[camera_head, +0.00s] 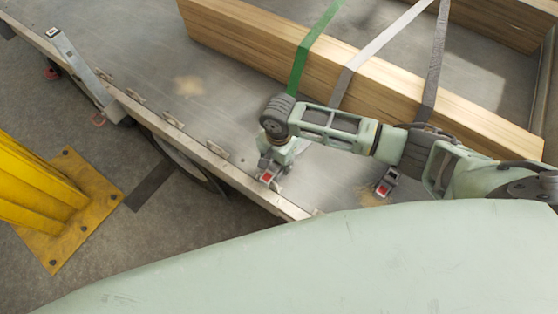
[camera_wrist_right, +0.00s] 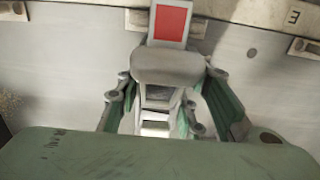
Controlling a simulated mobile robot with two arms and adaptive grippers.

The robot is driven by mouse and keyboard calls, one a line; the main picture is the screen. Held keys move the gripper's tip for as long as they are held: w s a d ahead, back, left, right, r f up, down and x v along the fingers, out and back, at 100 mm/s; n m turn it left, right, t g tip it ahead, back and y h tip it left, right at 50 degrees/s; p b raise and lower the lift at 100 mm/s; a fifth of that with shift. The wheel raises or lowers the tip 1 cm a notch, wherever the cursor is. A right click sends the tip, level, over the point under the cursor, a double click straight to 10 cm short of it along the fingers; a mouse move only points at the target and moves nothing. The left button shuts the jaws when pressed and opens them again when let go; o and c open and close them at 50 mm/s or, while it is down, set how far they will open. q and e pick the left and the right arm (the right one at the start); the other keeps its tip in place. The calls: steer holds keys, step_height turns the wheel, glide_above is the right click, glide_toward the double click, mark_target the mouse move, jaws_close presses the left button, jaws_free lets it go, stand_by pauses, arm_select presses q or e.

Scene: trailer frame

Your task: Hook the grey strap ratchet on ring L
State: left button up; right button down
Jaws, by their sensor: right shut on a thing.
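My right gripper (camera_head: 270,168) is shut on a ratchet with a red patch (camera_head: 267,177), held low at the trailer's near edge. In the wrist view the ratchet (camera_wrist_right: 168,70) sits between the green fingers, its red end pointing at the edge rail. Which strap it belongs to is hidden by my arm. A second red-marked ratchet (camera_head: 386,182) lies on the bed, right of the gripper. A dark grey strap (camera_head: 434,65) crosses the beam above it. Rings (camera_head: 217,150) line the edge; ring L's mark is not readable. My left gripper is out of view.
A green strap (camera_head: 308,50) and a pale grey strap (camera_head: 365,55) cross the wooden beam (camera_head: 240,30). A yellow post (camera_head: 45,185) stands on the floor at left. The bed (camera_head: 185,60) left of my arm is mostly clear.

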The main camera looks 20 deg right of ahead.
steer(key=c, duration=1.1)
jaws_free()
step_height(320, 180, up, 12)
